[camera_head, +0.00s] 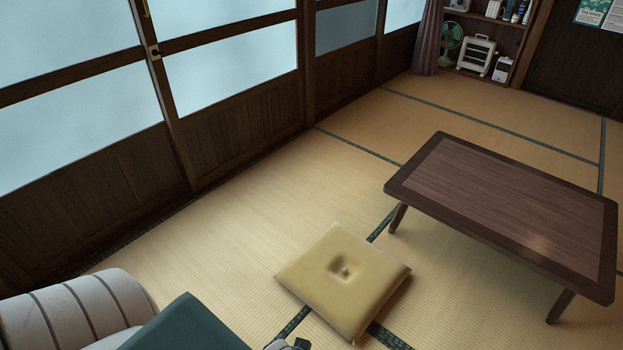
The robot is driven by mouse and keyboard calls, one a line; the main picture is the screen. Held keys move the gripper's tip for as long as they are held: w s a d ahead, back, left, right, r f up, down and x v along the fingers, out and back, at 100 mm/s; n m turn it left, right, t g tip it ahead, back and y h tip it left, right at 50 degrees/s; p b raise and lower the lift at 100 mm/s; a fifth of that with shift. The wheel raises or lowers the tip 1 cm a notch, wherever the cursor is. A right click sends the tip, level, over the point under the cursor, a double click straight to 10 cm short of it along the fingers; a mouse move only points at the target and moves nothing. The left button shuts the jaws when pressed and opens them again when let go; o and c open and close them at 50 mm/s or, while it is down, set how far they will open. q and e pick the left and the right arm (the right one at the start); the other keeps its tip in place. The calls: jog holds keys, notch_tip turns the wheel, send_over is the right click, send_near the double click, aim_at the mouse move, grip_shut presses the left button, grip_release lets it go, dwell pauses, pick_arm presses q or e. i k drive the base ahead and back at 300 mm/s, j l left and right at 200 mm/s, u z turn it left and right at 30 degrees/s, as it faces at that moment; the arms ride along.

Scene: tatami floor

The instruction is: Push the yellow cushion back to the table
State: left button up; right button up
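The yellow cushion (317,287) lies flat on the tatami floor, a square with a dimple and a button at its middle. The low dark wooden table (500,192) stands to the right of it, with a strip of bare floor between them. The cushion is apart from the table legs. My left arm shows at the bottom left, and a small dark part of it reaches the bottom edge just left of the cushion's near corner. Its fingers are cut off by the frame. My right gripper is not in the picture.
Sliding doors with frosted panes (235,60) run along the left. A shelf (491,38) with a white heater (476,54) and a green fan (449,43) stands at the back. The tatami (280,190) beyond the cushion is clear.

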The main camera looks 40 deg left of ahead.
aim_at(345, 278)
jog(key=u, duration=0.8)
jog(key=i+j+z, duration=0.15)
jog(key=z, duration=0.25)
jog(key=i+j+z, duration=0.1)
jog(key=z, duration=0.25)
jog(key=j+z, duration=0.25)
jog(key=z, duration=0.15)
jog(key=i, duration=0.05)
